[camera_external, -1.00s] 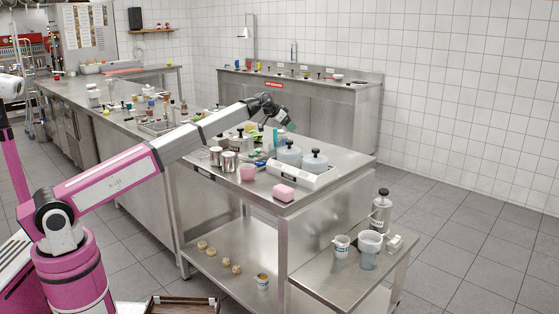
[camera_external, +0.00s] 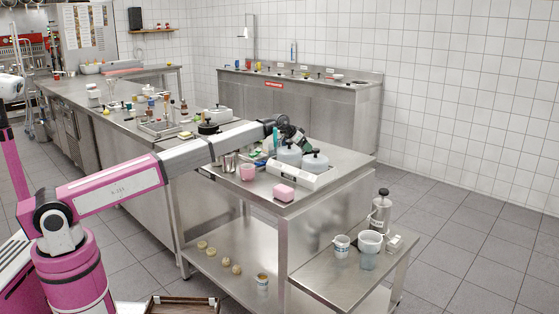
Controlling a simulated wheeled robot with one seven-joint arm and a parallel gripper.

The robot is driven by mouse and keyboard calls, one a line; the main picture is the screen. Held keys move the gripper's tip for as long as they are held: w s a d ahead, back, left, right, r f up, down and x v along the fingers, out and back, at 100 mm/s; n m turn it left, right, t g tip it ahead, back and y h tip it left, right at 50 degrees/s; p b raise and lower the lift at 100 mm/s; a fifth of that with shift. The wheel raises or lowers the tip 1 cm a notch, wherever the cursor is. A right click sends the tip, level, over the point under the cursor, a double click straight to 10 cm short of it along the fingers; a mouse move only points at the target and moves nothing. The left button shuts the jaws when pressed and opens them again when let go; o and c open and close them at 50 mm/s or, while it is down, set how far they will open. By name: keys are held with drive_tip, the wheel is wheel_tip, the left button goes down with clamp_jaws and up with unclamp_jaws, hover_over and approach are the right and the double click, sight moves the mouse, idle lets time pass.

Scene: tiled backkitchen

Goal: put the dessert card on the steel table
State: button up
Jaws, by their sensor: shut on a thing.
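My gripper (camera_external: 297,136) is at the end of my outstretched arm, over the back part of the steel table (camera_external: 254,191), just behind the grey-lidded tubs. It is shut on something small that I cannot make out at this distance. I cannot identify the dessert card for certain; the gripper and the crowded table items may hide it. I cannot tell whether the held thing touches the table.
Two lidded tubs (camera_external: 315,162) in a white holder, a pink cup (camera_external: 248,172) and a pink block (camera_external: 284,192) crowd the steel table. Its front left corner is bare. A lower side shelf holds a steel bottle (camera_external: 381,212) and a measuring jug (camera_external: 370,243).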

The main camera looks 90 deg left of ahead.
drive_tip(key=o, duration=0.9)
drive_tip(key=shift+o, duration=0.2)
drive_tip(key=v, duration=1.2)
drive_tip(key=shift+r, duration=0.15)
